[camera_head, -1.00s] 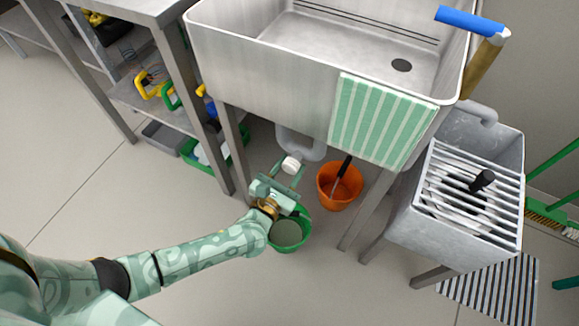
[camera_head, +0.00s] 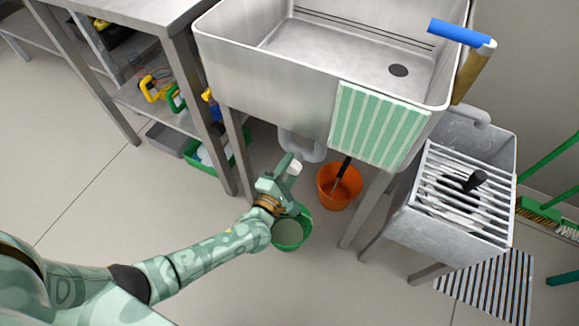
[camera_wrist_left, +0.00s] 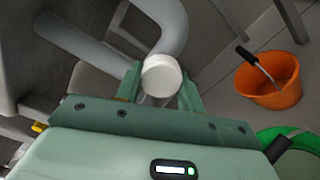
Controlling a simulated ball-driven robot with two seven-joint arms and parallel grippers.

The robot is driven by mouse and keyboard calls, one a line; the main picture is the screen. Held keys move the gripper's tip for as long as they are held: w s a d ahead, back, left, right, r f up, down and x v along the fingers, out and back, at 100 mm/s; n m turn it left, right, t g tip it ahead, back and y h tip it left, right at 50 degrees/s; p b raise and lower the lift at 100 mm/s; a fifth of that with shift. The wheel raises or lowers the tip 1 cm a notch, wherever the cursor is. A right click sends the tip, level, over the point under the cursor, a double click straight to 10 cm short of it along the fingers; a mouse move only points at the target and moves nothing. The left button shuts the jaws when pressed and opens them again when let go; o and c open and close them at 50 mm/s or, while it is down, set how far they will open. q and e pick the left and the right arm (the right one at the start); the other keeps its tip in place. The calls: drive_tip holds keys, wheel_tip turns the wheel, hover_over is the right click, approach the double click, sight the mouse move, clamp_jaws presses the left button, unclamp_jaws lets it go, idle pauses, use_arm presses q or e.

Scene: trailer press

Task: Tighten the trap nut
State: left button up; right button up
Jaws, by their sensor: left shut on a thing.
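The trap nut (camera_wrist_left: 162,76) is a white round cap at the lower end of the grey drain trap pipe (camera_wrist_left: 172,25) under the sink. My left gripper (camera_wrist_left: 162,88) has one finger on each side of the nut and is shut on it. In the head view my left gripper (camera_head: 286,172) reaches under the sink's front edge, and the nut (camera_head: 296,167) shows only in part behind it. The grey trap bend (camera_head: 303,146) hangs just beyond. My right gripper is not in view.
A green bucket (camera_head: 289,236) stands on the floor below my left wrist. An orange bucket (camera_head: 334,200) with a dark-handled tool stands to its right. Sink legs (camera_head: 361,212) and a shelf unit (camera_head: 178,118) flank the space. A striped towel (camera_head: 380,125) hangs from the sink.

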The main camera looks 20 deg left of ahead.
use_arm(q)
drive_tip(key=shift+m, duration=0.6)
drive_tip(key=shift+r+m, duration=0.1)
drive_tip(key=shift+m, duration=0.3)
drive_tip(key=shift+m+p, duration=0.3)
drive_tip(key=shift+m, duration=0.2)
drive_tip(key=m, duration=0.2)
drive_tip(key=shift+m+p, duration=0.3)
drive_tip(key=shift+m, duration=0.1)
drive_tip(key=m+p, duration=0.1)
drive_tip(key=m, duration=0.4)
drive_tip(key=shift+s+d+m, duration=0.1)
drive_tip(key=shift+d+m, duration=0.05)
drive_tip(key=shift+m, duration=0.15)
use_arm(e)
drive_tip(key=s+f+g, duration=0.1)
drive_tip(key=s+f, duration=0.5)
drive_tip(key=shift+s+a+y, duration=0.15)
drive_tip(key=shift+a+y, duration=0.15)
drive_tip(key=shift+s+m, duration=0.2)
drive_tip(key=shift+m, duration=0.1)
use_arm(q)
drive_tip(key=o, duration=1)
drive_tip(key=shift+r, duration=0.1)
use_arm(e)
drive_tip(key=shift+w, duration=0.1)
